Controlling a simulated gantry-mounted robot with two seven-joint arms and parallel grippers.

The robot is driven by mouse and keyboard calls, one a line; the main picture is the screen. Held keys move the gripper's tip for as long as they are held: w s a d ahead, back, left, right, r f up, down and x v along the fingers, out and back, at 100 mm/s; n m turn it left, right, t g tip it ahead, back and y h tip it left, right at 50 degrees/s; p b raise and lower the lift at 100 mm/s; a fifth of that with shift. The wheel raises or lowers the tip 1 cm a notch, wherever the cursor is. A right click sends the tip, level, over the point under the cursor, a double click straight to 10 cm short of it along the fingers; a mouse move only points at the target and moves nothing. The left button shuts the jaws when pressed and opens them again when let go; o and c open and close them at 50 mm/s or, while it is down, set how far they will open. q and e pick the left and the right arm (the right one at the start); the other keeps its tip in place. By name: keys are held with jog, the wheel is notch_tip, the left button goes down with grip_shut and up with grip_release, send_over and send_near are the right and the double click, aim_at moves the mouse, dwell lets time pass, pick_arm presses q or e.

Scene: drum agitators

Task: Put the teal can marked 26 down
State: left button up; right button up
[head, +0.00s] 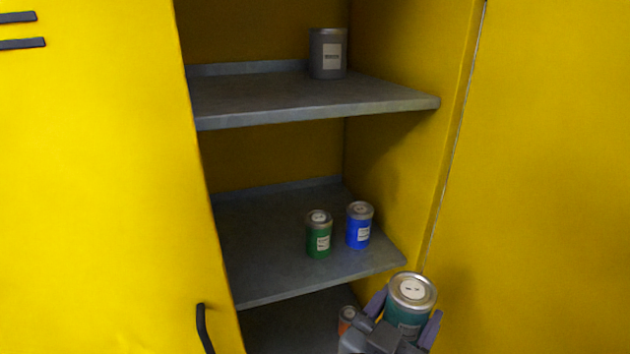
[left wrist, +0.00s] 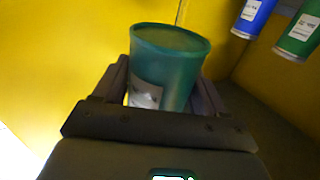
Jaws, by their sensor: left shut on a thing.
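The teal can (head: 411,291) has a silver lid with a pale round label. It is held by my left gripper (head: 403,318) at the lower right of the head view, in front of the yellow cabinet. The left wrist view shows the teal can (left wrist: 168,70) between the two fingers, which touch its sides; a white label shows on its near side. The number on the can is too small to read. My right gripper is in neither view.
The middle shelf (head: 270,243) holds a green can (head: 319,236) and a blue can (head: 359,227); its left part is clear. The upper shelf (head: 260,97) holds a grey can (head: 328,55). An orange can (head: 347,316) stands on the lower shelf (head: 285,325), partly hidden by my gripper.

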aim_at(420, 297)
pick_arm(q)
jog(key=r+p, duration=0.1)
jog(key=r, duration=0.2)
jog(key=s+r+p, duration=0.1)
jog(key=r, duration=0.2)
jog(key=r+p, duration=0.1)
jog(key=r, duration=0.2)
jog(key=shift+s+d+r+p, duration=0.15)
jog(key=shift+d+r+p, duration=0.1)
jog(key=shift+d+p, duration=0.1)
notch_tip(420, 297, up, 36)
jog(key=p, duration=3.5)
jog(key=shift+f+p, duration=0.25)
jog(key=shift+p, duration=0.1)
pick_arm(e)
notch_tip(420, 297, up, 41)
